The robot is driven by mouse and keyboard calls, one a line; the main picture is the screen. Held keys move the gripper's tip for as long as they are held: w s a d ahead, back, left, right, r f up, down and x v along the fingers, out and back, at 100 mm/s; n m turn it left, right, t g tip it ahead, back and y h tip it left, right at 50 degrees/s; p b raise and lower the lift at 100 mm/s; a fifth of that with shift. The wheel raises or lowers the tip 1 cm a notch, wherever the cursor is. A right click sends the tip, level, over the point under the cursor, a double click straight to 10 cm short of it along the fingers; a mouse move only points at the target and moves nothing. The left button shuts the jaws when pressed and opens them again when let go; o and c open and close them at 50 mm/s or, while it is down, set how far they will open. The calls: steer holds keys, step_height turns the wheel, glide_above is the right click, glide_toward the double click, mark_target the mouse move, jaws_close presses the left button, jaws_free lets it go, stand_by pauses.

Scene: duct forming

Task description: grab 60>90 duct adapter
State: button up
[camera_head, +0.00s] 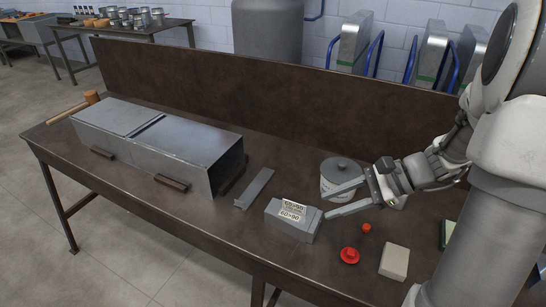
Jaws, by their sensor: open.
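The duct adapter (291,227) is a grey block with a white label reading 60>90 on its top. It lies on the brown workbench (140,195), right of the middle. My gripper (337,203) is open and comes in from the right. Its two long fingers point left, one toward the grey canister and one near the adapter's right end. Nothing is between the fingers. I cannot tell whether the near finger touches the adapter.
A grey metal box (200,150) stands on the left, with a mallet (91,97) behind it. A flat grey strip (255,188) lies left of the adapter. A grey lidded canister (341,172) stands behind the fingers. A red knob (349,255) and pale block (394,262) lie in front.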

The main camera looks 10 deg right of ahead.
steer(key=w+d+f+m+t+y, duration=0.1)
steer(key=w+d+f+m+t, duration=0.3)
steer(key=d+f+m, duration=0.35)
steer(key=b, duration=0.3)
glide_toward(296, 203)
steer(key=x, duration=1)
steer(key=shift+w+a+f, duration=0.1)
steer(key=shift+f, duration=0.45)
jaws_close()
